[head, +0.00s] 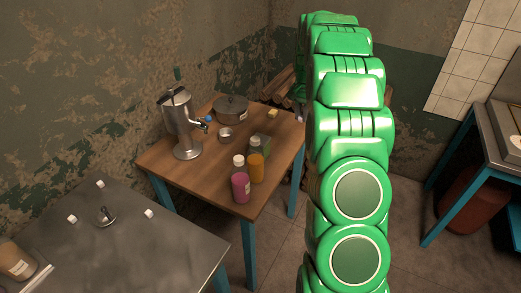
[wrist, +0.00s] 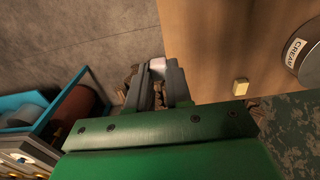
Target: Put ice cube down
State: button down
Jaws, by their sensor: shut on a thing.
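My gripper (wrist: 158,82) shows in the wrist view with its two dark fingers close around a small whitish ice cube (wrist: 157,66) at their tips. The cube is beside the edge of the wooden table (wrist: 205,40); whether it is over the top or just outside it I cannot tell. In the head view the same wooden table (head: 190,158) stands in the middle, and my green arm hides most of the area to its right. The gripper itself cannot be made out there.
On the wooden table are a metal dispenser (head: 180,125), a lidded pot (head: 231,107) labelled CREAM in the wrist view, a yellow block (head: 272,113), and pink (head: 240,185) and orange (head: 257,168) bottles. A metal table (head: 130,240) with small white cubes (head: 149,213) is at front left.

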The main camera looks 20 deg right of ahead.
aim_at(301, 120)
notch_tip(301, 120, down, 2)
jog(key=shift+f, duration=0.2)
jog(key=shift+w+f, duration=0.1)
jog(key=shift+f, duration=0.2)
jog(key=shift+w+d+f, duration=0.7)
jog(key=shift+w+f, duration=0.85)
jog(key=shift+w, duration=0.55)
jog(key=shift+w+d+f, duration=0.75)
jog(key=shift+w+f, duration=0.8)
jog(key=shift+w, duration=0.6)
jog(key=shift+w+d+f, duration=0.7)
jog(key=shift+w+f, duration=0.85)
jog(key=shift+w, duration=0.55)
jog(key=shift+w+f, duration=0.15)
jog(key=shift+d+f, duration=0.1)
jog(key=shift+f, duration=1.6)
jog(key=c, duration=1)
grip_release()
jog(key=shift+f, duration=0.1)
jog(key=shift+c, duration=0.2)
